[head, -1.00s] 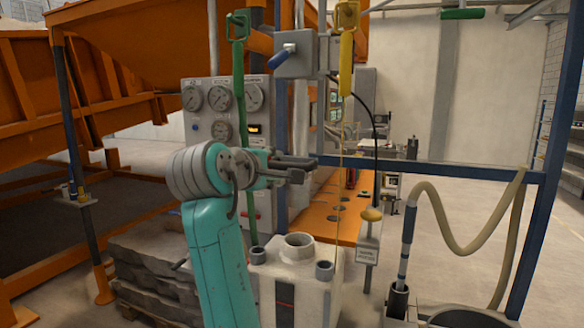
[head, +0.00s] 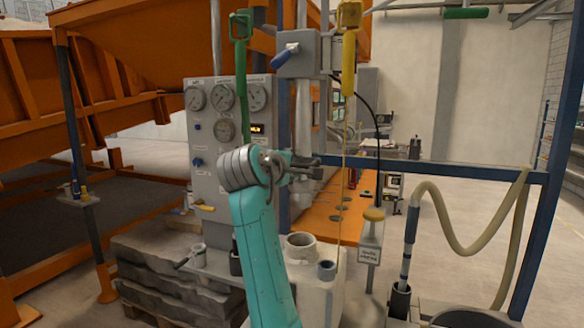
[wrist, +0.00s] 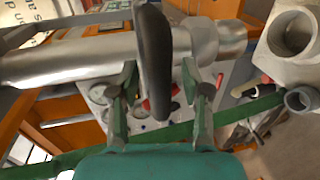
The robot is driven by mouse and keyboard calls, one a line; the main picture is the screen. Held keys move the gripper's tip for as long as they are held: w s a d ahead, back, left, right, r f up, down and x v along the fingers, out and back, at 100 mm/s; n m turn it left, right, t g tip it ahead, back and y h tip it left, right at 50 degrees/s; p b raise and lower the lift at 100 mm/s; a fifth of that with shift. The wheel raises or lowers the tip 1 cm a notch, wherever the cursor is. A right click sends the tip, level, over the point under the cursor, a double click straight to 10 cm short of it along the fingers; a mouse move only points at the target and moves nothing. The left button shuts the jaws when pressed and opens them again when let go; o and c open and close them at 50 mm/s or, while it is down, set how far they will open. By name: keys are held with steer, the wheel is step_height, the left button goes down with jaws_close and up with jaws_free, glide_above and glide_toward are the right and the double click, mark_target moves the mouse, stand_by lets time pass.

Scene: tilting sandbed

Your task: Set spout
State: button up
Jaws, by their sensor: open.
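My gripper (head: 314,168) is open, beside the lower part of a silver pipe that looks like the spout (head: 303,115), under a grey box with a blue-handled lever. In the wrist view the silver pipe (wrist: 75,62) crosses the picture beyond my gripper (wrist: 160,95). A dark, rounded bar (wrist: 154,55) runs between the two fingers and overlaps the pipe; I cannot tell whether the fingers touch it. A pale block with a round open collar (head: 300,246) stands below. My arm hides part of the area under the pipe.
A gauge panel (head: 215,130) stands left of my arm. Green (head: 241,50) and yellow (head: 348,60) pull handles hang near the pipe. A blue frame bar (head: 440,171) and a beige hose (head: 450,245) are at the right. Open floor lies beyond.

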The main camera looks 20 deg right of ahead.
jaws_close()
step_height(320, 180, down, 13)
stand_by(0.4)
steer(key=shift+r, duration=0.15)
jaws_free()
steer(key=v, duration=1.2)
